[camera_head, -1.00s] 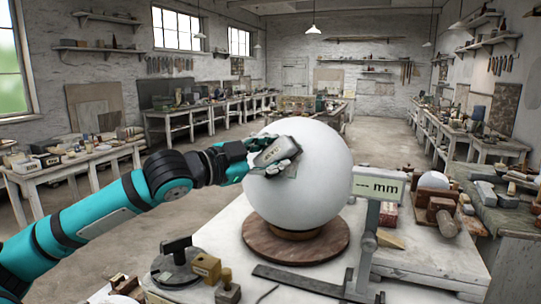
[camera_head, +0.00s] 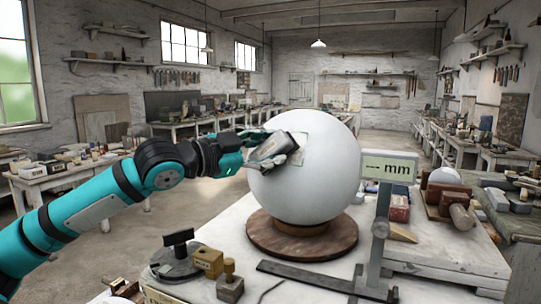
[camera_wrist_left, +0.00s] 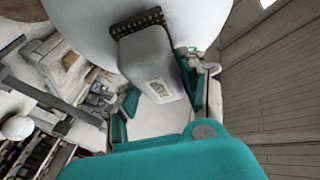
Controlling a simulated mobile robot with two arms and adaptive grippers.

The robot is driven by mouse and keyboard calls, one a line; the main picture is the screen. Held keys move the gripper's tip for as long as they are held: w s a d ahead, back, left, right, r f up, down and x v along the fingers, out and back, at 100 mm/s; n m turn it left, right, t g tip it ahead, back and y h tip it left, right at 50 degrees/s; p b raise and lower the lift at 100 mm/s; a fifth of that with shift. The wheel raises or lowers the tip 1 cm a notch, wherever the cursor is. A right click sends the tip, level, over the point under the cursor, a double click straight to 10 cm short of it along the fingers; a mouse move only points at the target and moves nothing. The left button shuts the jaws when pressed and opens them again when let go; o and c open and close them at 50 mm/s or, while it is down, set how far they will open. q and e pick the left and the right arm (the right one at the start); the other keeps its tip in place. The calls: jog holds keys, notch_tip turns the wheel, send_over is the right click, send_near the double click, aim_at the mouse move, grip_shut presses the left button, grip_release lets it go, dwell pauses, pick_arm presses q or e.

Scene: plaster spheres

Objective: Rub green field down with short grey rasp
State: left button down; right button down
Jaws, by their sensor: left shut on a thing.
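A large white plaster sphere (camera_head: 325,185) rests on a round brown wooden base (camera_head: 345,238) on the white worktable. A faint green-outlined patch, the green field (camera_head: 299,141), lies on the sphere's upper left face, partly hidden by the tool. My left gripper (camera_head: 262,160) is shut on the short grey rasp (camera_head: 275,146), at the sphere's left side. In the left wrist view, the rasp (camera_wrist_left: 148,62) shows a pale label and a dark toothed edge toward the sphere (camera_wrist_left: 190,20). I cannot tell whether it touches the surface. My right gripper is not in view.
A sign marked "mm" (camera_head: 389,167) on a grey upright stand (camera_head: 379,235) is close right of the sphere. A black-knobbed tool (camera_head: 177,262) and a small brass-coloured block (camera_head: 208,261) sit at the front left. A dark flat bar (camera_head: 310,279) lies in front.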

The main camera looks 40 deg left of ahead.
pick_arm(q)
jog(key=shift+s+a+f+b, duration=0.3)
jog(key=shift+a+f+b, duration=0.25)
jog(key=shift+b, duration=0.7)
jog(key=shift+d+r+p, duration=0.1)
jog(key=shift+r+p, duration=0.3)
jog(key=shift+p, duration=0.3)
jog(key=shift+w+d+r+p, duration=0.25)
jog(key=shift+d+r+p, duration=0.1)
jog(key=shift+p, duration=0.65)
jog(key=shift+w+d+p, duration=0.15)
jog(key=shift+d+p, duration=0.1)
jog(key=shift+p, duration=0.25)
jog(key=shift+w+d+r+p, duration=0.2)
jog(key=shift+r+p, duration=0.3)
jog(key=shift+p, duration=0.6)
jog(key=p, duration=0.2)
jog(key=shift+w+d+r+p, duration=0.15)
jog(key=shift+d+r+p, duration=0.15)
jog(key=shift+d, duration=0.05)
jog(key=shift+w+d+p, duration=0.1)
jog(key=shift+d+p, duration=0.1)
jog(key=shift+p, duration=0.15)
jog(key=shift+f, duration=0.1)
